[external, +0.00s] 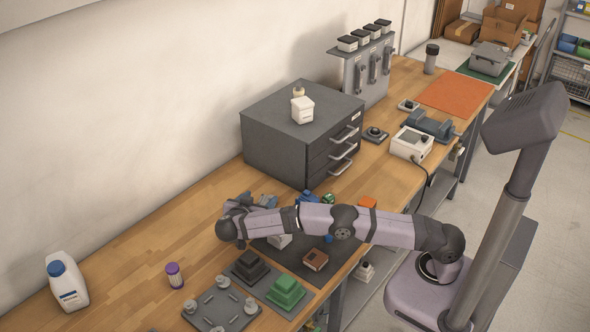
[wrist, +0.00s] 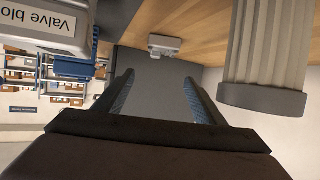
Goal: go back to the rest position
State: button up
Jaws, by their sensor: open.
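My arm reaches from its base at the right across the wooden bench (external: 140,250). My gripper (wrist: 159,80) is open in the wrist view, with its two fingers well apart and nothing between them. In the external view the arm's wrist end is over the bench, in front of the grey drawer cabinet (external: 285,125). The fingers are small there and hard to make out.
A white bottle with a blue cap (external: 67,283) and a purple-capped jar (external: 174,275) stand at the left. Green (external: 286,291) and brown (external: 315,259) blocks lie near the arm. In the wrist view, a ribbed grey object (wrist: 268,55) and a labelled bin (wrist: 50,25) flank the gripper.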

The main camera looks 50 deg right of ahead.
jog(key=w+r+n+t+y+p, duration=0.6)
jog(key=w+r+n+t+y, duration=0.3)
jog(key=w+r, duration=0.75)
jog(key=s+f+n+g+y+p, duration=0.2)
jog(key=s+g+y+p, duration=0.15)
jog(key=s, duration=0.55)
jog(key=s+f+n+g+y+p, duration=0.2)
jog(key=s+y, duration=0.2)
jog(key=s, duration=0.5)
jog(key=s+d+f+g+h+p, duration=0.1)
jog(key=s+d+g, duration=0.2)
jog(key=s, duration=0.7)
jog(key=s+d+f+g+h, duration=0.1)
jog(key=s+d+f+g, duration=0.15)
jog(key=s, duration=0.65)
jog(key=s+d+f+g+p, duration=0.1)
jog(key=s+d+g, duration=0.3)
jog(key=s, duration=0.6)
jog(key=s+d+f+h+b, duration=0.1)
jog(key=s+f+b, duration=0.1)
jog(key=f+b, duration=0.1)
jog(key=s+d+f+t+h+b, duration=0.1)
jog(key=s+d+f+b, duration=0.1)
jog(key=f, duration=0.4)
jog(key=shift+s+n+b, duration=0.3)
jog(key=shift+s+b, duration=0.15)
jog(key=shift+b, duration=0.1)
